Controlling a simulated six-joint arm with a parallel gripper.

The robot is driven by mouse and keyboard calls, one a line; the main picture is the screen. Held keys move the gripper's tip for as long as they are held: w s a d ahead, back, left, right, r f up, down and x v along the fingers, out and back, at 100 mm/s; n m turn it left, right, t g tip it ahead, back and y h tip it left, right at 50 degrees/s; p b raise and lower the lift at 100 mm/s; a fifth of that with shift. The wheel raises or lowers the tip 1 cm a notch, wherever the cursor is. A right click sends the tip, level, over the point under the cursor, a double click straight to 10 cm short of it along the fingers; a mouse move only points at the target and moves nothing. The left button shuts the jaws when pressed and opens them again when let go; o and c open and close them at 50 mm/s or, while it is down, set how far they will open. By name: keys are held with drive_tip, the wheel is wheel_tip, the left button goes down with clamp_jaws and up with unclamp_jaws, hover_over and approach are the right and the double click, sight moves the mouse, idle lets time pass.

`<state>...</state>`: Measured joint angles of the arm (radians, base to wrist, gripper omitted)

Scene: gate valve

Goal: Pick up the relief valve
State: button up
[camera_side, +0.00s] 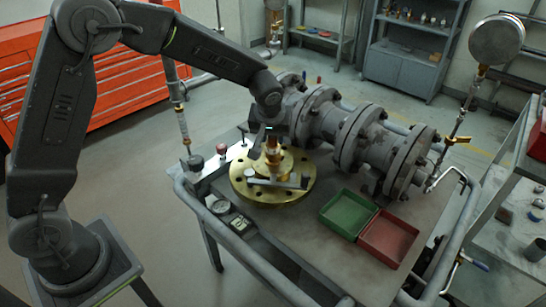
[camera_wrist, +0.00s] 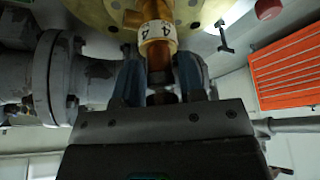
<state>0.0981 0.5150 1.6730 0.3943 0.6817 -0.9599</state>
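The relief valve (camera_side: 272,152) is a brass and copper-coloured piece standing upright over the round brass flange (camera_side: 245,188) in the side view. In the wrist view, the valve (camera_wrist: 157,32) has a white band marked with 4s. My gripper (camera_wrist: 160,75) has its two blue-grey fingers on either side of the valve's narrower end, close to it. I cannot tell whether they touch it. In the side view, my wrist is above the valve and the fingertips are too small to make out.
A large grey flanged pipe valve (camera_side: 358,138) stands right behind the flange. A green tray (camera_side: 347,214) and a red tray (camera_side: 388,238) lie to the right. A flat grey tool (camera_side: 275,183) lies across the flange.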

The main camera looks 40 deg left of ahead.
clamp_jaws()
drive_tip(key=shift+r, duration=0.1)
idle(0.4)
drive_tip(key=shift+r, duration=0.4)
wheel_tip(320, 180, up, 4)
drive_tip(key=shift+f, duration=0.2)
drive_tip(key=s+a+r, duration=0.5)
drive_tip(key=a+r, duration=0.5)
drive_tip(key=r, duration=0.1)
drive_tip(key=shift+a, duration=0.3)
idle(0.5)
